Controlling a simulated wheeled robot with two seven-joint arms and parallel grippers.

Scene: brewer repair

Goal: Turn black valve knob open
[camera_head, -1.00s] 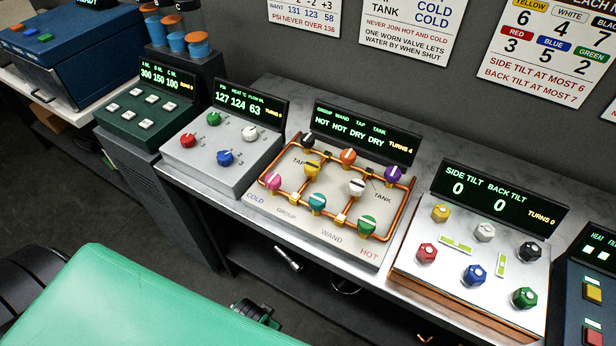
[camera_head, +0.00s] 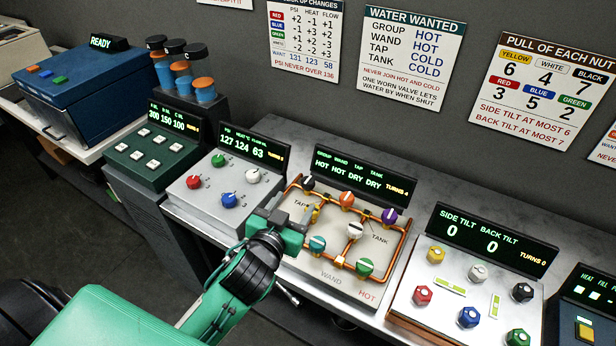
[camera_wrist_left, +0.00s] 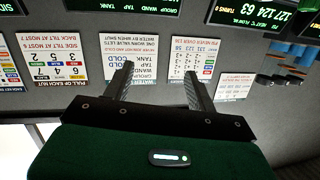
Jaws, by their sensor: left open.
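The valve panel (camera_head: 335,275) has copper pipes and coloured knobs. Its black valve knob (camera_head: 308,183) sits at the top left corner of the pipes, just under the display (camera_head: 363,172), which reads HOT HOT DRY DRY, TURNS 4. My left gripper (camera_head: 288,215) is open over the left part of the panel, nearer to me than the black knob and apart from it in the picture. It hides the panel's lower left corner. In the left wrist view its two fingers (camera_wrist_left: 158,88) are spread with nothing between them; the black knob is not seen there. My right gripper is out of view.
Orange (camera_head: 347,199), purple (camera_head: 389,216), white (camera_head: 355,230), teal (camera_head: 317,244) and green (camera_head: 364,266) knobs stand close together on the panel. A panel of red, green, blue and white knobs (camera_head: 205,205) is to the left, the tilt panel (camera_head: 450,310) to the right.

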